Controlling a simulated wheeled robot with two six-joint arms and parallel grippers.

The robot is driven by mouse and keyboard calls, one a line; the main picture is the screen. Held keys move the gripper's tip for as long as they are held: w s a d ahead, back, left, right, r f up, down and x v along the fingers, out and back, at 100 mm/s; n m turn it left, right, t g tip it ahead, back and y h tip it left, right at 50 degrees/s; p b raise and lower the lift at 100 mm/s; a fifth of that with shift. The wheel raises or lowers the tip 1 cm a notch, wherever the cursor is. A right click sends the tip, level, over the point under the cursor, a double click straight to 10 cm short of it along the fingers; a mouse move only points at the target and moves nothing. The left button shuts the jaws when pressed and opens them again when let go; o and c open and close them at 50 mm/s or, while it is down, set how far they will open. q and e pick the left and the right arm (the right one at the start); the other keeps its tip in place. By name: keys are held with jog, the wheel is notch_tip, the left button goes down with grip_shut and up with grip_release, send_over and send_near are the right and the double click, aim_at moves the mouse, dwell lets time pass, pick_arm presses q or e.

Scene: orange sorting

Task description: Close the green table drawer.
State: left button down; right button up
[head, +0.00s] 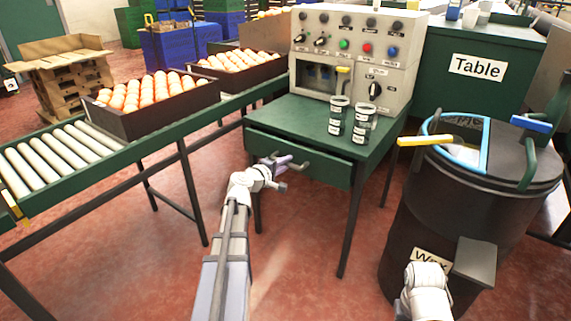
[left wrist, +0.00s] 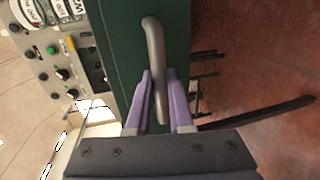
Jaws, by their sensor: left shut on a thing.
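The green table (head: 318,124) stands in the middle of the head view. Its drawer (head: 318,167) has a green front that juts out a little from under the top, so it looks slightly open. My left gripper (head: 284,163) is at the drawer front, shut on the grey drawer handle. In the left wrist view, the purple fingers (left wrist: 161,100) lie on both sides of the handle (left wrist: 154,45), with the green drawer front (left wrist: 125,40) beyond. My right arm shows at the lower right of the head view, but its fingers are not visible.
A control panel box (head: 352,55) and two glass jars (head: 338,116) stand on the table. A dark wax barrel (head: 425,215) stands at the right. Red floor lies open in front of the drawer.

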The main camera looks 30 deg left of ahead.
pick_arm(q)
jog(key=x, duration=0.4)
jog(key=shift+w+r, duration=0.1)
jog(key=shift+r, duration=0.3)
jog(key=c, duration=0.8)
grip_release()
jog(key=p+v, duration=0.1)
jog(key=v, duration=0.7)
jog(key=shift+p, duration=0.3)
